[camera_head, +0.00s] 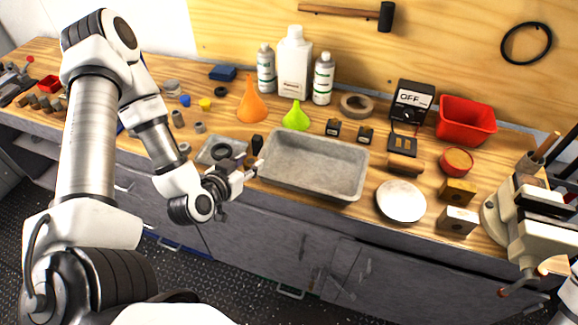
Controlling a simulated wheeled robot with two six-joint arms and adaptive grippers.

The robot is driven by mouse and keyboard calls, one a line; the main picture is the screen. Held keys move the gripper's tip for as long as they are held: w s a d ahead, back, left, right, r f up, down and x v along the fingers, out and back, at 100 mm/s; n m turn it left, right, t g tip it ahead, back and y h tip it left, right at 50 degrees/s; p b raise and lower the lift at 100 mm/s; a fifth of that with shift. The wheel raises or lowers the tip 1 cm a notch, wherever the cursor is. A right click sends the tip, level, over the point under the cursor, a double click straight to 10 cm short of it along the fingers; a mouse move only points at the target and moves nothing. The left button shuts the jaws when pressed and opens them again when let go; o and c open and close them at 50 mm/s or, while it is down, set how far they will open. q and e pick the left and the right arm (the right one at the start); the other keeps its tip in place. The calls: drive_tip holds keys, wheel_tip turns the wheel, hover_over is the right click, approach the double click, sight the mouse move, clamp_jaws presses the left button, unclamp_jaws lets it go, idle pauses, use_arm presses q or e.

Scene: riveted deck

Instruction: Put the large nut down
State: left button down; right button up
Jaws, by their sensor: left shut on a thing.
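My left gripper (251,168) is shut near the left end of the grey metal tray (312,167), above the front part of the workbench. The large nut is between its fingertips, but it is mostly hidden and too small to make out clearly. A small shallow tray (205,158) lies just behind and left of the gripper, with a dark ring (222,151) in it. A small black block (257,143) stands just behind the fingertips. My right gripper is not in view.
An orange funnel (252,103) and a green funnel (296,117) stand behind the tray. A white round plate (401,201), metal blocks (457,219) and a vise (530,225) are to the right. A red bin (466,119) stands at the back right. Bare wood shows around the plate.

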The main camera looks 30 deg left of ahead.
use_arm(q)
drive_tip(key=w+b, duration=0.2)
drive_tip(key=w+d+f+b, duration=0.1)
drive_tip(key=w+b, duration=0.1)
drive_tip(key=w+d+b, duration=0.1)
drive_tip(key=b, duration=0.1)
drive_tip(key=shift+w+f, duration=0.4)
drive_tip(key=w, duration=0.1)
drive_tip(key=w+r, duration=0.1)
drive_tip(key=shift+w+b, duration=0.3)
drive_tip(key=shift+w, duration=0.05)
drive_tip(key=shift+w+d+f, duration=0.15)
drive_tip(key=shift+w+d, duration=0.05)
drive_tip(key=shift+w, duration=0.35)
drive_tip(key=shift+w+d+f, duration=0.15)
drive_tip(key=shift+w, duration=0.35)
wheel_tip(320, 180, down, 3)
drive_tip(key=shift+s+r, duration=0.1)
drive_tip(key=shift+a+f, duration=0.15)
drive_tip(key=shift+f, duration=0.3)
drive_tip(key=shift+f+b, duration=0.35)
drive_tip(key=shift+s+r, duration=0.1)
drive_tip(key=shift+s, duration=0.05)
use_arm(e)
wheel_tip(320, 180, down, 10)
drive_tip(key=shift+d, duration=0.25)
